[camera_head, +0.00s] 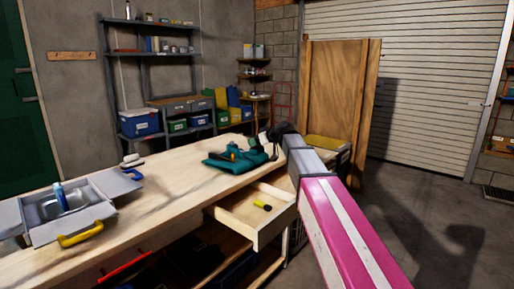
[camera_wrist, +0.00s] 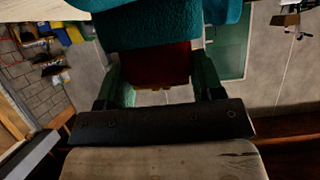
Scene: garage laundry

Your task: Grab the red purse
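A dark red thing (camera_wrist: 158,62), which looks like the red purse, shows between my gripper's fingers in the wrist view, with teal cloth (camera_wrist: 150,25) covering its top part. My gripper's fingers (camera_wrist: 155,82) stand wide apart on either side of it. I see no clear grip on it. In the head view my gripper (camera_head: 270,137) is at the right end of the workbench, beside the teal cloth bundle (camera_head: 236,159). The red thing cannot be made out there.
The workbench (camera_head: 165,178) has an open drawer (camera_head: 255,215) holding a small yellow item. An open grey toolbox (camera_head: 70,212) with a yellow handle stands at its left. A wooden panel (camera_head: 335,95) and shelves (camera_head: 155,60) stand behind. The floor at right is clear.

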